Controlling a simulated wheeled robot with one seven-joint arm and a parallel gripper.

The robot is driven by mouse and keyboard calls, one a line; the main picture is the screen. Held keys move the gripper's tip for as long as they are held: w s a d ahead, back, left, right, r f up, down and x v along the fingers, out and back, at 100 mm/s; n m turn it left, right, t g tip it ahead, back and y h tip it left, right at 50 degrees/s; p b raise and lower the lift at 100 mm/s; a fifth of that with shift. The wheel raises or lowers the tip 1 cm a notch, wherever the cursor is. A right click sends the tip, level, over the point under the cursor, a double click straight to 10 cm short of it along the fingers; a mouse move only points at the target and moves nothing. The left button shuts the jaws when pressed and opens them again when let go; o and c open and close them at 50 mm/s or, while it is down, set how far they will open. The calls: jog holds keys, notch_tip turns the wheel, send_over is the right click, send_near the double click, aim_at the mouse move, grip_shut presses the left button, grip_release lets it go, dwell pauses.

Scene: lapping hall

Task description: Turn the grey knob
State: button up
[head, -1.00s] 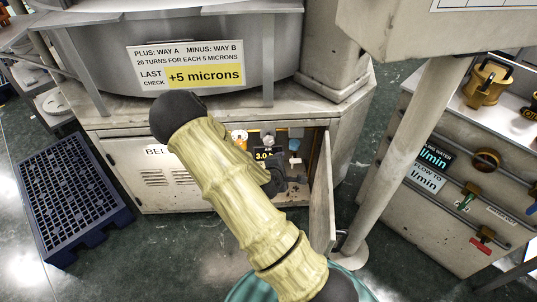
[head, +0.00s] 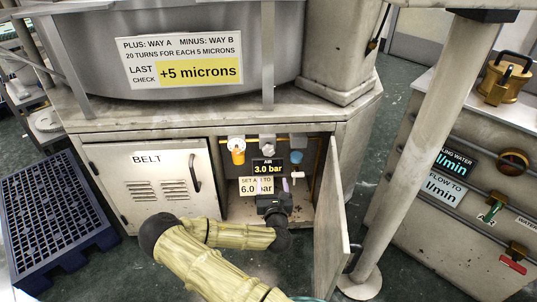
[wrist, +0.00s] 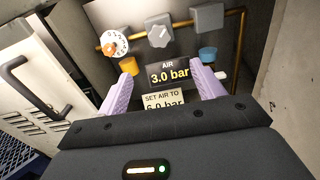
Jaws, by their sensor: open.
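The grey knob (wrist: 160,34) shows at the top middle of the wrist view, on a brass pipe inside the open cabinet. It also shows in the head view (head: 267,143) at the top of the compartment. My gripper (wrist: 162,72) is open and empty, its two lilac fingers spread below the knob, apart from it. In the head view my gripper (head: 274,187) is low in the cabinet opening, in front of the label. The air display (wrist: 168,74) reads 3.0 bar. The label (wrist: 163,101) below it reads "SET AIR TO 6.0 bar", partly covered by my gripper.
A yellow cup (wrist: 128,65) and a blue cup (wrist: 208,54) hang below. The open cabinet door (head: 331,220) stands right; the closed belt door (head: 150,180) is left.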

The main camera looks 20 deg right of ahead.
aim_at(269, 154)
jog(key=shift+w, duration=0.1)
jog(key=b+x, duration=0.5)
jog(key=x, duration=1.2)
jog(key=shift+w, duration=0.1)
jog(key=shift+c, duration=0.4)
jog(key=c, duration=0.9)
